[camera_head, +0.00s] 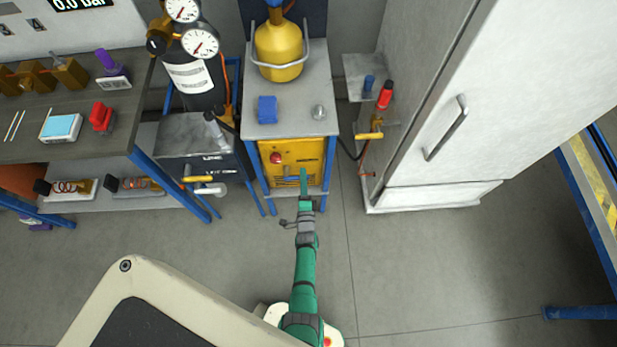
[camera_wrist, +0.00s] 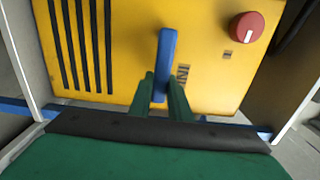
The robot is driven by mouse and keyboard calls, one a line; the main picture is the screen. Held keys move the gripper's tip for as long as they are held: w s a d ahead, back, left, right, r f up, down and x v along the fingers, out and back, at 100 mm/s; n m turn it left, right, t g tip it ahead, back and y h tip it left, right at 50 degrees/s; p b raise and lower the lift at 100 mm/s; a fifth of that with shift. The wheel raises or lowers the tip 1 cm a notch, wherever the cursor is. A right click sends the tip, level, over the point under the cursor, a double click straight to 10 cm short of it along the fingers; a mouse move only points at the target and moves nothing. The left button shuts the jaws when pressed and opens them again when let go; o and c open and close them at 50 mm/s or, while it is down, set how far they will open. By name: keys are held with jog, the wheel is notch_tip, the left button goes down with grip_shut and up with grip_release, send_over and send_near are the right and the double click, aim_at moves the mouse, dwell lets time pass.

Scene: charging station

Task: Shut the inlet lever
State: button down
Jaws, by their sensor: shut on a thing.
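In the wrist view, a blue lever (camera_wrist: 167,48) stands upright on the front of a yellow unit (camera_wrist: 125,45). Dark lettering beside it starts with "IN"; the rest is partly hidden by a finger. The green fingers of my gripper (camera_wrist: 161,86) are shut on the lever's lower part, one on each side. In the head view, my gripper (camera_head: 304,182) reaches the front of the yellow unit (camera_head: 290,152) under the grey-topped stand.
A red knob (camera_wrist: 248,27) is right of the lever. The stand's top (camera_head: 300,105) carries a yellow gas cylinder (camera_head: 280,45) and a blue block (camera_head: 267,110). A black box (camera_head: 200,165) stands to the left, a white cabinet (camera_head: 490,100) to the right. Blue stand legs flank the unit.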

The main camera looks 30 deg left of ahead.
jog(key=shift+s+d+f, duration=0.1)
jog(key=shift+f, duration=0.1)
jog(key=c, duration=1.6)
grip_release()
jog(key=shift+r, duration=0.1)
jog(key=shift+c, duration=0.2)
jog(key=v, duration=1)
jog(key=shift+s+d, duration=0.15)
jog(key=shift+s, duration=0.15)
